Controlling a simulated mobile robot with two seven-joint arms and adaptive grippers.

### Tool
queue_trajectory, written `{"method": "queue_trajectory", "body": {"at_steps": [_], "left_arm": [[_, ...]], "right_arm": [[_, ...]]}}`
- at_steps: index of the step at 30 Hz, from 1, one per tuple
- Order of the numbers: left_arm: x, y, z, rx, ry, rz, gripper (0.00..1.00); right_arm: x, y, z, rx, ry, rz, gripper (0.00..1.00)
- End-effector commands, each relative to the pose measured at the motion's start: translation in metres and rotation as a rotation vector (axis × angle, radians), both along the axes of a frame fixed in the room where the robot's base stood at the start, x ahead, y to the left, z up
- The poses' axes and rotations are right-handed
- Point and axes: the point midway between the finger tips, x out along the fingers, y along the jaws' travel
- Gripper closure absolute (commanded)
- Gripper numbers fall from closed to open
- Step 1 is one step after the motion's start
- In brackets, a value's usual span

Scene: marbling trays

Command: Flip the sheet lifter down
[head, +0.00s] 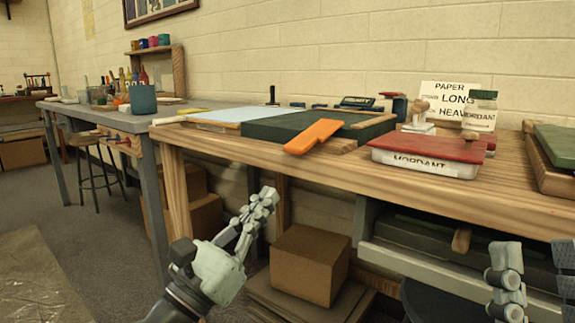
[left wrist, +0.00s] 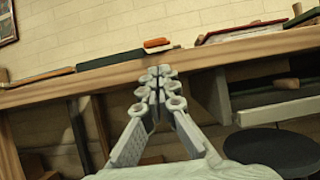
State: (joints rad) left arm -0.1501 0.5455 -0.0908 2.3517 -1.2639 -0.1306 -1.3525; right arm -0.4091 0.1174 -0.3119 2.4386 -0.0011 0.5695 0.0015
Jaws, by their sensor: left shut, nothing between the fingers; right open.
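An orange flat lever (head: 313,136), which looks like the sheet lifter, lies tilted across the front edge of a dark green tray (head: 275,128) on the wooden bench. Its near end sticks out toward me. It also shows small in the left wrist view (left wrist: 157,43), above my fingertips. My left gripper (head: 264,203) is shut and empty, in front of the bench and below its top, apart from the lever. It also shows in the left wrist view (left wrist: 158,82). My right gripper (head: 535,275) is open and empty at the lower right, its fingers partly cut off by the frame.
A red-topped tray marked MORDANT (head: 425,157) stands right of the green tray, with a sign (head: 455,100) and a jar (head: 482,112) behind. A pale blue sheet (head: 235,114) lies at the left. A cardboard box (head: 310,262) and drawers are under the bench edge (head: 240,150).

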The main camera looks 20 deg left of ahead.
Motion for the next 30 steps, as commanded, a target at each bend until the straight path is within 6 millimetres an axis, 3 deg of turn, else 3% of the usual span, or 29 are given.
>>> {"method": "queue_trajectory", "body": {"at_steps": [1,6,12,30], "left_arm": [[0.008,-0.003,0.011,0.002,-0.004,-0.001,1.00],[0.031,-0.011,0.024,0.001,-0.003,-0.001,1.00],[0.051,-0.019,0.033,0.000,-0.001,-0.001,1.00],[0.058,-0.021,0.036,0.001,0.004,0.000,1.00]], "right_arm": [[0.008,0.004,0.001,-0.020,0.063,0.005,0.58],[0.031,0.017,-0.017,-0.082,0.258,0.020,0.58],[0.045,0.026,-0.036,-0.131,0.406,0.032,0.58],[0.054,0.027,-0.051,-0.167,0.497,0.027,0.58]]}}
